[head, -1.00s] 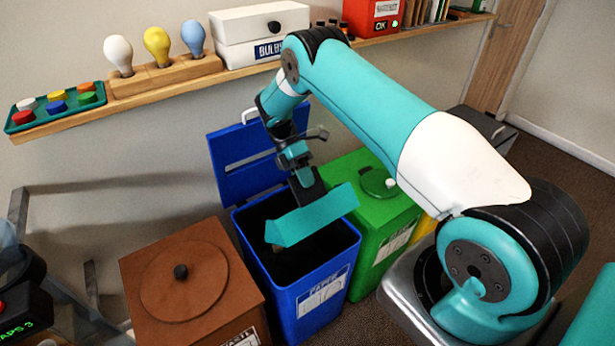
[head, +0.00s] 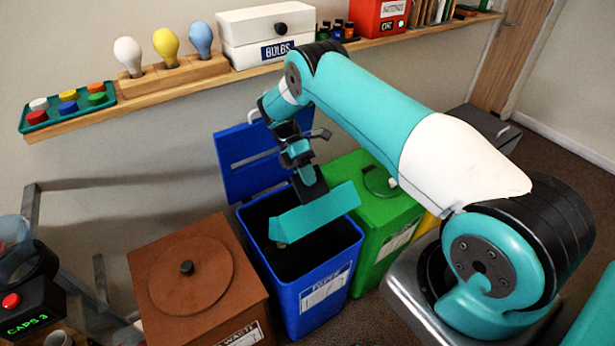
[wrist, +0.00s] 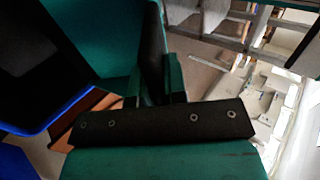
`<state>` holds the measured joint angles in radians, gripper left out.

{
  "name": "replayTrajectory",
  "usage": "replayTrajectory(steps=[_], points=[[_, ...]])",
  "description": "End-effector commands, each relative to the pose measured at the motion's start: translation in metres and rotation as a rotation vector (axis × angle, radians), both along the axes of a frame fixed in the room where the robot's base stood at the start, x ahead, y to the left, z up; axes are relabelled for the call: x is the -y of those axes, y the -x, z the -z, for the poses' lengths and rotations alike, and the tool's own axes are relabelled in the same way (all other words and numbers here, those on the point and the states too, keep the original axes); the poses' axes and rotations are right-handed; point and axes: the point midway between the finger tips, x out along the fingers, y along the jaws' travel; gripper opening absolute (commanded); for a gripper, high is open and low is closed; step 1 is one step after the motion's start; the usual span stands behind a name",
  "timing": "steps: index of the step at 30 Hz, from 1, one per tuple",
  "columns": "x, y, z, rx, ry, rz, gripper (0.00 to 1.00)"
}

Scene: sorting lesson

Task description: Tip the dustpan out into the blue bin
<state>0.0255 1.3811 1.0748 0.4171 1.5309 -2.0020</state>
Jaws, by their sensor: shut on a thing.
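The blue bin (head: 318,302) stands on the floor with its lid (head: 246,160) raised against the wall. The teal dustpan (head: 316,214) is over the bin's open mouth and looks tilted. My gripper (head: 308,186) is shut on the dustpan from above. In the wrist view the dustpan (wrist: 165,162) fills the bottom, with the dark jaws (wrist: 160,92) at it and part of the bin's blue rim (wrist: 60,112) at left. A small pale lump (head: 281,244) shows at the dustpan's lower left end. I cannot see what else is in the dustpan or the bin.
A brown bin (head: 200,280) with a round lid stands close on the left. A green bin (head: 378,210) stands close on the right. A wooden shelf (head: 215,82) with bulbs and a white box (head: 265,45) runs along the wall behind.

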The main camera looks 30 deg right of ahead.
Motion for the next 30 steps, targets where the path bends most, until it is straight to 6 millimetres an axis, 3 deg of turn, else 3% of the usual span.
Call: replayTrajectory(steps=[11,18,24,30], points=[[0.000,0.000,-0.001,0.000,0.000,0.000,0.00],[0.000,0.000,-0.029,0.000,0.000,0.000,0.00],[0.000,0.000,0.001,-0.001,-0.001,0.000,0.00],[0.000,0.000,-0.028,0.001,0.000,0.000,0.00]])
